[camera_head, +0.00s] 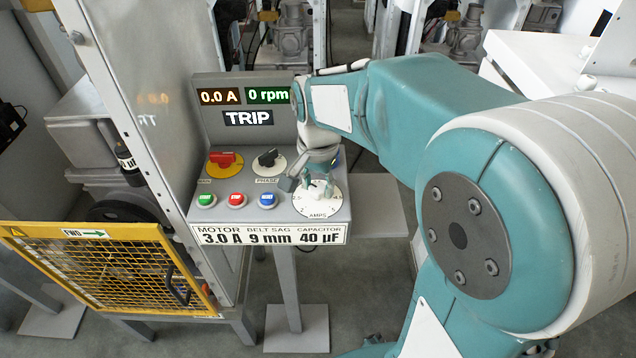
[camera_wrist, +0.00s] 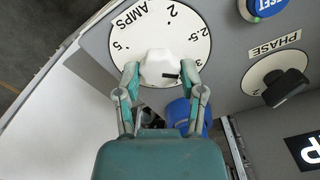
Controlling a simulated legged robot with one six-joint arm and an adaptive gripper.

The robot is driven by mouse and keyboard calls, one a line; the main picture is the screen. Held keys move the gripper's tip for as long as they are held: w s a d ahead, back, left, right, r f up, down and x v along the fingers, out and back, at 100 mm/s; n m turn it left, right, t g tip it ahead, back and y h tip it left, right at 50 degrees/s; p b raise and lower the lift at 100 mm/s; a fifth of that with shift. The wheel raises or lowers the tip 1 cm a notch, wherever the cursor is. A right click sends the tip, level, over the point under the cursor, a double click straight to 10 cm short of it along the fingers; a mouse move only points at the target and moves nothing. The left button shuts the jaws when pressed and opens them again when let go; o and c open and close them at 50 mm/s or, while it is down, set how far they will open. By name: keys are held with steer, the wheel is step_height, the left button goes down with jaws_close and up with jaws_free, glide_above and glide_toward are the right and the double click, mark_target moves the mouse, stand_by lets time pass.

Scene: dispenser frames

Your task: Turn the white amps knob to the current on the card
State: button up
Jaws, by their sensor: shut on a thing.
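The white amps knob (camera_wrist: 158,66) sits at the middle of a round white dial (camera_wrist: 150,20) marked 2, 2.5, 3 and 5 in the wrist view. A short black mark on the knob points to the right there, near the 3 side; its exact reading is unclear. My gripper (camera_wrist: 160,76) is shut on the knob, one finger on each side. In the head view my gripper (camera_head: 318,186) reaches down over the amps dial (camera_head: 317,210) and partly hides it. The card (camera_head: 268,235) reads motor 3.0 A, belt sag 9 mm, capacitor 40 µF.
Displays read 0.0 A (camera_head: 219,97), 0 rpm (camera_head: 268,95) and TRIP (camera_head: 248,118). A red switch (camera_head: 222,159), a black phase knob (camera_head: 268,158), and green, red and blue buttons (camera_head: 267,200) lie left of the dial. A yellow mesh guard (camera_head: 110,265) stands at left.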

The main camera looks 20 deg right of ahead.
mark_target(316, 187)
steer(key=shift+s+f+m, duration=0.1)
steer(key=shift+m, duration=0.5)
steer(key=o, duration=1.1)
steer(key=shift+a, duration=0.1)
steer(key=shift+o, duration=0.2)
step_height(316, 187, up, 12)
steer(key=shift+a, duration=0.1)
steer(key=s+f+n+t, duration=0.2)
steer(key=s+n, duration=0.3)
steer(key=s, duration=0.2)
steer(key=s+f+n+t, duration=0.3)
steer(key=s+n, duration=0.2)
steer(key=s, duration=0.2)
steer(key=shift+s+t, duration=0.2)
steer(key=shift+t, duration=0.1)
